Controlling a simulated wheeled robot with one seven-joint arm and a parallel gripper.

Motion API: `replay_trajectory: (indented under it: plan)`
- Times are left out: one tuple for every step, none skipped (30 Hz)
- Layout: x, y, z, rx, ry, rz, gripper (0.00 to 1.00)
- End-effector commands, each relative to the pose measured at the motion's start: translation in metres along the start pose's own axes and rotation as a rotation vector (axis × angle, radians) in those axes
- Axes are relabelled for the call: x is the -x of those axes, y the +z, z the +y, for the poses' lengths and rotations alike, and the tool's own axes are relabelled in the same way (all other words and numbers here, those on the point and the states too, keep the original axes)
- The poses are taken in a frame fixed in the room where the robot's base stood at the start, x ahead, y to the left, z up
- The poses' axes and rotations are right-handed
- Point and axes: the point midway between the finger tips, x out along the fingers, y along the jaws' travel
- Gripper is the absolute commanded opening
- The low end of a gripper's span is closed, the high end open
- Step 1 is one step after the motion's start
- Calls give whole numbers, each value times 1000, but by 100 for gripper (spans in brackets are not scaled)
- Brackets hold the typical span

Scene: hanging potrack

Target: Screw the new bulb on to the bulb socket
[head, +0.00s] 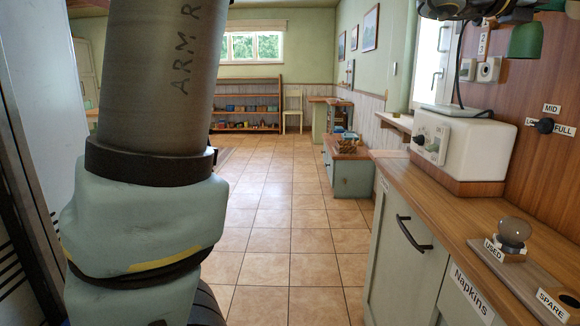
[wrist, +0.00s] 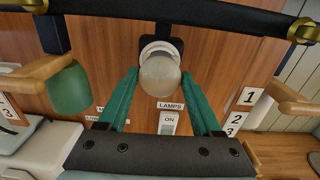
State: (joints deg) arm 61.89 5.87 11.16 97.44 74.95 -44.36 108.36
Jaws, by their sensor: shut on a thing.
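A frosted round bulb (wrist: 160,78) is between the green fingers of my gripper (wrist: 160,73) in the wrist view. My gripper is shut on it. The bulb's upper end is at a white ring-shaped bulb socket (wrist: 160,47) under a dark fitting on the wooden panel. I cannot tell how far the bulb's base is in the socket, as the glass hides it. In the head view, another greyish bulb (head: 513,232) stands in the holder labelled USED (head: 495,250). The SPARE holder (head: 553,305) at the lower right edge shows a dark hole and is partly cut off.
A green lampshade (wrist: 69,88) hangs left of my gripper, with wooden pegs on both sides. An ON switch (wrist: 168,122) labelled LAMPS is below the bulb. In the head view, a white appliance (head: 470,148) stands on the wooden counter (head: 450,218). The tiled floor is clear.

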Motion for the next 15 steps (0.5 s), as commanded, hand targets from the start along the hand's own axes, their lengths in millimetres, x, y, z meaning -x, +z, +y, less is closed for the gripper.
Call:
replay_trajectory:
  plan:
    - [-1, -3, -2, 1, -4, 4, 40]
    - [-1, -3, -2, 2, -4, 4, 68]
    - [-1, -2, -2, 2, -4, 4, 72]
    - [-1, -2, -2, 2, -4, 3, 76]
    - [-1, -2, -1, 2, -3, 3, 79]
    - [-1, -2, -1, 2, -3, 3, 83]
    - [-1, -2, -1, 2, -3, 2, 87]
    - [-1, -1, -1, 2, -3, 2, 90]
    - [-1, -1, -1, 1, -2, 2, 95]
    - [0, -1, -1, 2, -2, 2, 98]
    - [0, -1, -1, 1, -2, 1, 100]
    - [0, -1, -1, 1, -2, 1, 100]
    - [0, -1, 0, 1, -1, 1, 100]
    - [0, -1, 0, 1, -1, 1, 100]
    - [0, -1, 0, 1, -1, 1, 100]
